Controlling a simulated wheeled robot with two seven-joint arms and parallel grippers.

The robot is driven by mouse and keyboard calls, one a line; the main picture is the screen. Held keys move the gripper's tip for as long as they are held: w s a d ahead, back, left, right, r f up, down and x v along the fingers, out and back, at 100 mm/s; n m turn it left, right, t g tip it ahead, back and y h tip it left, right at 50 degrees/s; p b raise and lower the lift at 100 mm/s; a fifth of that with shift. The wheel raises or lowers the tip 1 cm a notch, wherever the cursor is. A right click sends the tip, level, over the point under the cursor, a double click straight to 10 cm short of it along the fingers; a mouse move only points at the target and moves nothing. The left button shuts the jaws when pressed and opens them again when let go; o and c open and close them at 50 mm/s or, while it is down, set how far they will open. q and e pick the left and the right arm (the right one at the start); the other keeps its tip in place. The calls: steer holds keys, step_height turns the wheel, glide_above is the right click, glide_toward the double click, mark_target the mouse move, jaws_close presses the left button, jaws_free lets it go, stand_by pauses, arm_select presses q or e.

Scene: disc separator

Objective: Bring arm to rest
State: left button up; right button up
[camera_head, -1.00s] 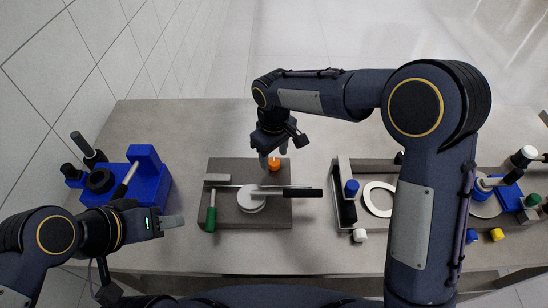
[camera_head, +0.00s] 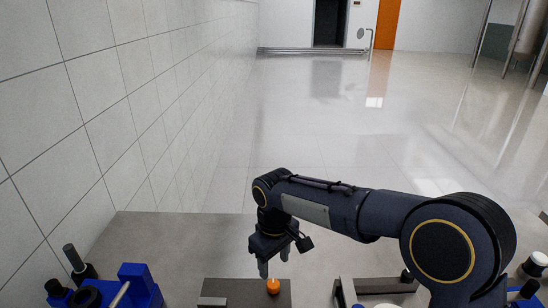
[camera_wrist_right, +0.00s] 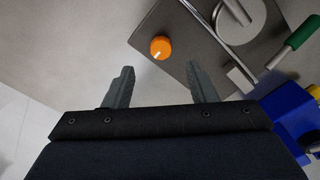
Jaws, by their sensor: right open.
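My right gripper (camera_head: 273,267) is above the table near the orange knob (camera_head: 273,286) at the back edge of the grey plate (camera_head: 246,290). In the right wrist view my right gripper (camera_wrist_right: 162,85) has its two fingers wide apart with nothing between them. The orange knob (camera_wrist_right: 160,48) lies beyond the fingertips there, on the edge of the plate, and I cannot tell how far below it is. My left gripper is outside the head view.
A blue fixture (camera_head: 138,287) with black posts stands at the left of the table (camera_head: 180,250). A tray (camera_head: 385,288) is to the right, partly behind my arm. In the right wrist view a green handle (camera_wrist_right: 300,33) and a blue block (camera_wrist_right: 290,112) show at the right.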

steer(key=s+d+r+m+t+y, duration=0.2)
steer(key=s+d+r+m, duration=0.15)
steer(key=s+d, duration=0.55)
steer(key=s+d+r+m+t+y, duration=0.1)
steer(key=s+d+r+m+y, duration=0.2)
steer(key=s+d, duration=0.5)
steer(key=s+d+f+m+t+h, duration=0.1)
steer(key=s+d+f+m+t, duration=0.1)
steer(key=s, duration=0.4)
steer(key=shift+s+d+f+m+t, duration=0.35)
steer(key=shift+d+f+m, duration=0.2)
steer(key=shift+d+m, duration=0.5)
